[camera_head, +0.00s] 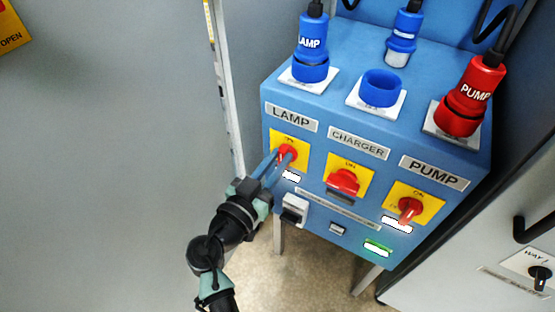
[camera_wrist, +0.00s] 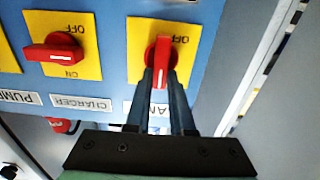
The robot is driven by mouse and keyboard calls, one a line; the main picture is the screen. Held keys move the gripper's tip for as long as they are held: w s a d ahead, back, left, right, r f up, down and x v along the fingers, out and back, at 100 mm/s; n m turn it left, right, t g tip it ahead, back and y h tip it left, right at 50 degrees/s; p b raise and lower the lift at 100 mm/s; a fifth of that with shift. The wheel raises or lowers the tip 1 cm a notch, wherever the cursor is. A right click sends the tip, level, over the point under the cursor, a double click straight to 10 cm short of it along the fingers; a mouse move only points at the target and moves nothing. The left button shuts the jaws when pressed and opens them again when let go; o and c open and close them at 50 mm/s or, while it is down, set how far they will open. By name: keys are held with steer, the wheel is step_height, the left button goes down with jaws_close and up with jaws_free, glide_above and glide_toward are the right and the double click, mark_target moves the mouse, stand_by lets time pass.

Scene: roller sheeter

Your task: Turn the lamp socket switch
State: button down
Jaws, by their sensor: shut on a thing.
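The lamp switch is a red rotary knob (camera_head: 287,151) on a yellow plate (camera_head: 301,142) under the LAMP label (camera_head: 291,117) on the blue box. My gripper (camera_head: 281,157) reaches it from the lower left, its two fingers closed around the knob's handle. In the wrist view the red lamp knob (camera_wrist: 162,55) sits between the fingertips (camera_wrist: 160,74), its handle in line with the fingers. OFF is readable on its plate (camera_wrist: 176,28) there. The fingers and knob hide part of the plate.
The charger switch (camera_head: 342,181) and pump switch (camera_head: 410,210) sit to the right. The blue LAMP plug (camera_head: 311,50) and red PUMP plug (camera_head: 470,95) stand on top; the blue CHARGER socket (camera_head: 380,88) is empty, its plug (camera_head: 403,38) hanging behind. A grey panel (camera_head: 110,150) is on the left.

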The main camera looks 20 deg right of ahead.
steer(key=shift+w+a+f+n+p, duration=0.2)
steer(key=shift+f+n+p, duration=0.05)
steer(key=shift+n, duration=2.7)
steer(key=shift+w+a+f+n+p, duration=0.2)
steer(key=shift+w+f+n, duration=0.1)
steer(key=shift+n, duration=2.6)
steer(key=shift+w+a+f+n+p, duration=0.15)
steer(key=shift+f+n+p, duration=0.1)
steer(key=shift+n, duration=2.7)
steer(key=c, duration=0.8)
jaws_free()
steer(key=p+v, duration=0.1)
steer(key=v, duration=1.2)
steer(key=shift+p, duration=0.4)
